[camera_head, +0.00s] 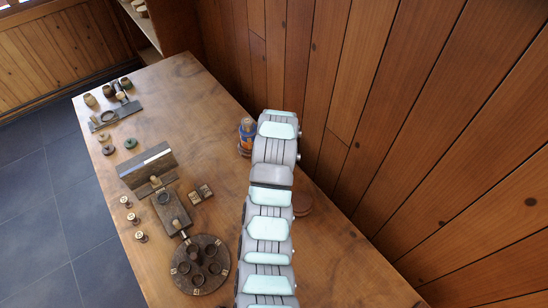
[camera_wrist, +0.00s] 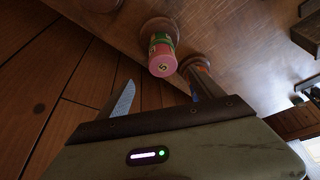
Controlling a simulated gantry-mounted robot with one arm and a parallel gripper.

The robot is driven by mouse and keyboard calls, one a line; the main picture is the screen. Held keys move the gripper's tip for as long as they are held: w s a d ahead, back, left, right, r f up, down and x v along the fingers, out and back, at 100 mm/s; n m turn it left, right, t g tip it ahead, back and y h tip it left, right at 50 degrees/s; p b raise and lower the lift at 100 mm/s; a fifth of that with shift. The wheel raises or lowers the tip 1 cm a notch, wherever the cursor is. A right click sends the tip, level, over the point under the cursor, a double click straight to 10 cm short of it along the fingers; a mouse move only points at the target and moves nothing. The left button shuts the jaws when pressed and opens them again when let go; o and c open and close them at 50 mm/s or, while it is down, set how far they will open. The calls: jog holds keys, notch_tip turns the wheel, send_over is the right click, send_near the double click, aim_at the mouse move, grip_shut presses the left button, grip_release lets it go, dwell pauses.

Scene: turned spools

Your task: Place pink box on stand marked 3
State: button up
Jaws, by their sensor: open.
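In the wrist view a pink round box (camera_wrist: 163,62) with green and yellow bands and a small yellow mark on its end sits on a round brown stand (camera_wrist: 157,26). My gripper (camera_wrist: 162,95) is open and empty, its two fingers apart, with the pink box beyond the gap between them. Another brown stand (camera_wrist: 194,62) with something blue is partly behind the right finger. In the head view my arm hides my gripper and the pink box. A blue and orange box (camera_head: 247,130) stands on a stand beside my arm. I cannot read a 3 on any stand.
A wooden wall (camera_head: 350,90) rises close along the table's right side. A round red-brown base (camera_head: 302,203) shows beside my arm. Dark fixtures, including a round holed plate (camera_head: 200,264) and a board (camera_head: 147,167), occupy the table's left. The table's middle back (camera_head: 190,95) is clear.

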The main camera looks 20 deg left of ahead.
jog(key=x, duration=0.3)
jog(key=shift+w+f, duration=0.15)
jog(key=shift+f, duration=0.05)
jog(key=shift+a+p+x, duration=0.15)
jog(key=shift+p+x, duration=0.2)
jog(key=shift+x, duration=0.45)
jog(key=shift+a+p+x, duration=0.15)
jog(key=shift+p+x, duration=0.2)
jog(key=shift+x, duration=1.45)
jog(key=c, duration=1.6)
jog(key=shift+o, duration=0.2)
jog(key=shift+c, duration=0.2)
